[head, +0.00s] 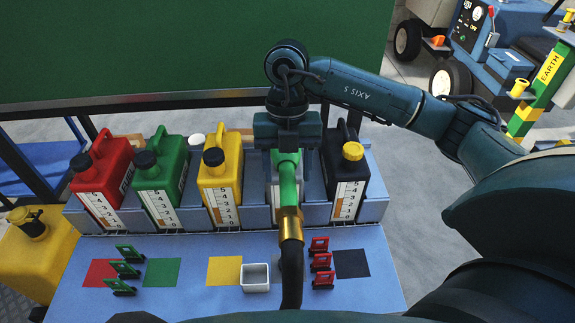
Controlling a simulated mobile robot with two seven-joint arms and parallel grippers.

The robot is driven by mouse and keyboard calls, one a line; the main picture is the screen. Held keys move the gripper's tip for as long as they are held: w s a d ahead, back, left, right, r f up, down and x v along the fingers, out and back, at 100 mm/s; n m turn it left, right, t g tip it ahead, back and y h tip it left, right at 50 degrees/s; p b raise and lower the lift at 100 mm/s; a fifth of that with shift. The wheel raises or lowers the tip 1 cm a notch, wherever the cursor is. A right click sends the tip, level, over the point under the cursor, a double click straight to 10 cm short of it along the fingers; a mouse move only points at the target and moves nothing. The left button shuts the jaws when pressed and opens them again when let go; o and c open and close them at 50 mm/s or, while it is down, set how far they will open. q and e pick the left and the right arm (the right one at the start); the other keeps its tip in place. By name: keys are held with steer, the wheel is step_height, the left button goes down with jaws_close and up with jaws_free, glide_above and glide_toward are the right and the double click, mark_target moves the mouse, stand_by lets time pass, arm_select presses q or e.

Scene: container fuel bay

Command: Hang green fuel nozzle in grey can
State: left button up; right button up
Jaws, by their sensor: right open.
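The green fuel nozzle (288,180) has a brass collar (290,224) and a black hose running down toward the front of the bench. It stands in front of or at the grey can (274,188), which is mostly hidden behind it and my gripper. I cannot tell whether the spout is inside the can's mouth. My right gripper (287,148) is directly over the nozzle's top end, pointing down, with its jaws open. The jaws overlap the nozzle in the picture; contact is unclear. My left gripper is not in view.
Red (103,178), green (163,176), yellow (221,179) and black (345,174) cans flank the grey can in a blue rack. Green brackets (126,270), red brackets (321,262) and a white box (255,278) stand on the bench (200,300). A yellow container (35,255) is at left.

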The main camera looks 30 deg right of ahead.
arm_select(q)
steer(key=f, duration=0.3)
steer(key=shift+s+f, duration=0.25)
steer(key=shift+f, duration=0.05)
arm_select(e)
steer(key=shift+f, duration=0.3)
steer(key=shift+r, duration=0.15)
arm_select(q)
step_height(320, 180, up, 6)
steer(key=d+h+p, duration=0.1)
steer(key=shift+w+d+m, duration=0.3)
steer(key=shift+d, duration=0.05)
arm_select(e)
step_height(320, 180, up, 13)
steer(key=w+d, duration=0.1)
steer(key=w, duration=0.1)
steer(key=shift+d, duration=0.15)
